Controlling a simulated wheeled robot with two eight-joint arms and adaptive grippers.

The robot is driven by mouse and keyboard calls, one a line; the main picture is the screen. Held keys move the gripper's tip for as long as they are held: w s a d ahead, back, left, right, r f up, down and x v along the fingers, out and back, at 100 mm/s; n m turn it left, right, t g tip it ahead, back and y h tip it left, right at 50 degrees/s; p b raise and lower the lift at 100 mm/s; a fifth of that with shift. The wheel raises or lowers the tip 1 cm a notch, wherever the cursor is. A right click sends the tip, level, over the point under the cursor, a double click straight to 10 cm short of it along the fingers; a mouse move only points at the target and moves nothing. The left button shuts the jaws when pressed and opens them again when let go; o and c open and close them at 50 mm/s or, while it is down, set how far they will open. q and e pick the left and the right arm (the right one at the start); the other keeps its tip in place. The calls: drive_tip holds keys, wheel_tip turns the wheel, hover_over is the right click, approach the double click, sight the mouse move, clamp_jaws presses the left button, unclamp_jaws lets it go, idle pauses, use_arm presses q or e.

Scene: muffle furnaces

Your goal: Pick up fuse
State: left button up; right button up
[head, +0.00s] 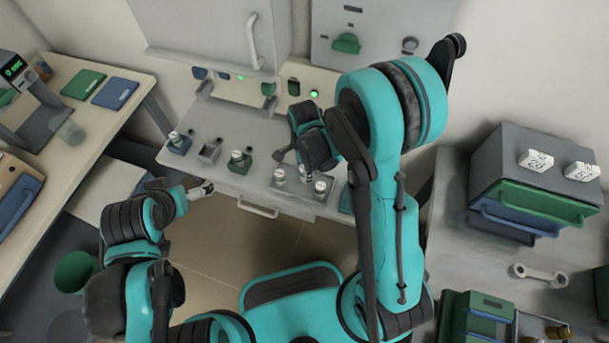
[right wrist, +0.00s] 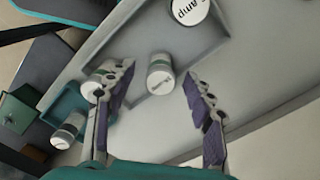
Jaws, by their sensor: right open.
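Several white cylindrical fuses stand on the grey bench. In the head view, one fuse (head: 278,175) and another fuse (head: 320,186) stand on a grey tray (head: 290,189) below my right gripper (head: 303,168). In the right wrist view my right gripper (right wrist: 158,72) is open, with a fuse (right wrist: 160,76) showing between its fingers. Another fuse (right wrist: 91,91) is partly hidden behind the left finger. A fuse marked "Amp" (right wrist: 188,10) is cut by the top edge. My left gripper (head: 203,189) is near the bench's front edge; its jaws are unclear.
A blue holder (head: 178,146) and a green holder (head: 239,163) each carry a fuse on the bench left of the tray. A furnace door (head: 215,35) stands behind.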

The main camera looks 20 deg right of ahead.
wheel_tip(320, 180, down, 2)
drive_tip(key=shift+w+f+b, duration=0.1)
drive_tip(key=shift+f+b, duration=0.1)
drive_tip(key=shift+b, duration=0.1)
drive_tip(key=shift+r, duration=0.1)
clamp_jaws()
